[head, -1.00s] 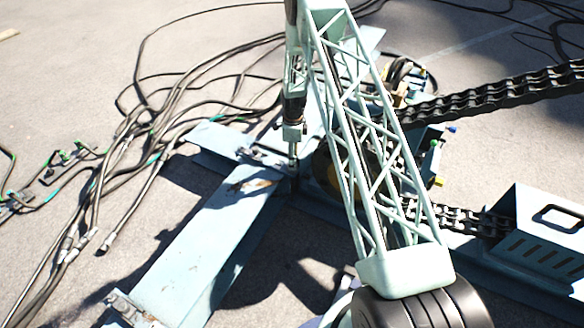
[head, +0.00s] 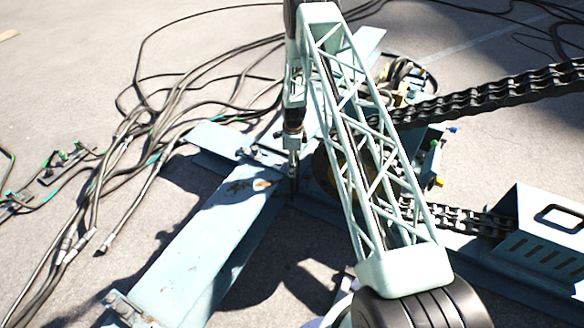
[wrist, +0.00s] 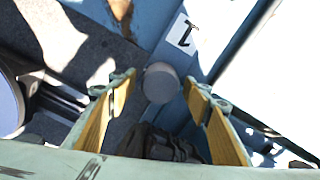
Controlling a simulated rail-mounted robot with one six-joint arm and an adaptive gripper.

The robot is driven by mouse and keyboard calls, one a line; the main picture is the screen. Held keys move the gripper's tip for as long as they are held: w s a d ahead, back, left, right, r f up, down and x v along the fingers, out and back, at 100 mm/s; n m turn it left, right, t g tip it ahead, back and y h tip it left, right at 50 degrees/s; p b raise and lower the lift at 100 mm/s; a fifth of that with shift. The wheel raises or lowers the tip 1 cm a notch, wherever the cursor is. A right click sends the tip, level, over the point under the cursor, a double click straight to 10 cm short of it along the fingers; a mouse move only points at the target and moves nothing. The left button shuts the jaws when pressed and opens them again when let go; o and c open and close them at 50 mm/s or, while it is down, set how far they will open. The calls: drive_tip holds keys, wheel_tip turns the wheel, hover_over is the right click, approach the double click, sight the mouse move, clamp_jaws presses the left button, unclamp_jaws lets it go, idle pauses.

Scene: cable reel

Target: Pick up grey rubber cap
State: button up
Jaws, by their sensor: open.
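A round grey cap (wrist: 161,82) shows in the wrist view, near the middle of the picture. My gripper (wrist: 160,92) is open, with one yellow-padded finger to the left of the cap and one to the right. Gaps show between the cap and both fingers, and nothing is held. I cannot tell how far the fingertips are above the cap. In the head view my gripper (head: 294,166) points down by the junction of the blue beams. The cap cannot be made out there.
A blue steel beam (head: 205,255) runs to the lower left. Black cables (head: 150,125) lie on the ground at left. A heavy chain (head: 490,95) crosses at right above a slotted blue box (head: 545,240).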

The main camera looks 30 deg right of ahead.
drive_tip(key=shift+c, duration=0.2)
drive_tip(key=c, duration=0.9)
drive_tip(key=shift+r, duration=0.15)
drive_tip(key=shift+r+p, duration=0.35)
drive_tip(key=shift+r, duration=1.2)
drive_tip(key=shift+s+a+r, duration=0.15)
drive_tip(key=shift+s, duration=0.1)
drive_tip(key=s+a, duration=0.3)
drive_tip(key=s, duration=0.1)
drive_tip(key=s+a+r+p, duration=0.1)
drive_tip(key=s+a, duration=0.2)
drive_tip(key=s, duration=0.1)
drive_tip(key=s+a, duration=0.3)
drive_tip(key=s, duration=0.1)
drive_tip(key=shift+s+r+p, duration=0.2)
drive_tip(key=shift+p, duration=0.15)
drive_tip(key=shift+r, duration=0.15)
